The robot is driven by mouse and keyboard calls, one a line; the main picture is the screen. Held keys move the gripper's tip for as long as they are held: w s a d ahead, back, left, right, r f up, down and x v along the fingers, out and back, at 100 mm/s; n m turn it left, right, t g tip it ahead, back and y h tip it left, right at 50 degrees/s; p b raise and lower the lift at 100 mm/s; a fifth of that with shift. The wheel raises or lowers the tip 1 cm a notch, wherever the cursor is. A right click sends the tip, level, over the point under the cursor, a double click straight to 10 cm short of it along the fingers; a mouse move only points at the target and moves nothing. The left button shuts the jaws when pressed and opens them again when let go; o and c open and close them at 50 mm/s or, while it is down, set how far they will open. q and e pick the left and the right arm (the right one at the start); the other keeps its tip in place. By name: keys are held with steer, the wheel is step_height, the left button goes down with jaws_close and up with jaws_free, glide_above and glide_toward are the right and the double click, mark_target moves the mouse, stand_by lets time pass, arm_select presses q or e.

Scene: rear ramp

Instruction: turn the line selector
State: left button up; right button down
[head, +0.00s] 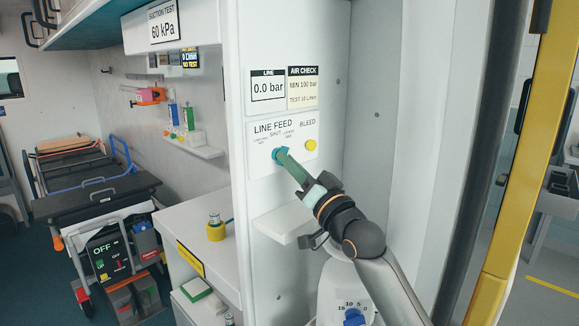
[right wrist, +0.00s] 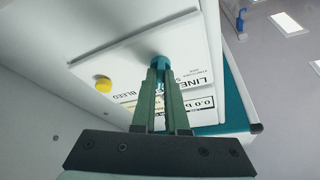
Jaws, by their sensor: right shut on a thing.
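The line selector (head: 279,153) is a teal knob on the white LINE FEED panel (head: 262,167). Printed labels sit around it, including SHUT above it. My right gripper (head: 283,157) reaches the knob from the lower right with its green fingers. In the right wrist view, the fingers close on the teal selector (right wrist: 161,63), which shows at their tips. The fingers hide part of the knob, so its exact pointing direction is unclear. The line display (head: 267,90) above reads 0.0 bar. My left gripper is not in view.
A yellow BLEED button (head: 310,145) sits just right of the selector. An AIR CHECK card (head: 303,87) is above it. A small white shelf (head: 285,221) juts out below the panel. A yellow post (head: 525,160) stands at the right.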

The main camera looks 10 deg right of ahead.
steer(key=shift+w+d+r+n+g+y+p, duration=0.15)
steer(key=shift+n+g+y+p, duration=1.15)
steer(key=shift+n, duration=2.2)
steer(key=shift+w+d+f+n+g+y+p, duration=0.15)
steer(key=shift+n+g+y+p, duration=1.05)
steer(key=shift+n, duration=2.3)
steer(key=shift+d+r+n+g+y+p, duration=0.2)
steer(key=shift+n+g+y+p, duration=1.05)
steer(key=shift+n, duration=2.25)
steer(key=shift+t+p, duration=0.25)
steer(key=shift+p, duration=0.15)
steer(key=c, duration=0.9)
jaws_free()
steer(key=shift+f, duration=0.1)
steer(key=shift+c, duration=0.2)
steer(key=shift+y, duration=0.25)
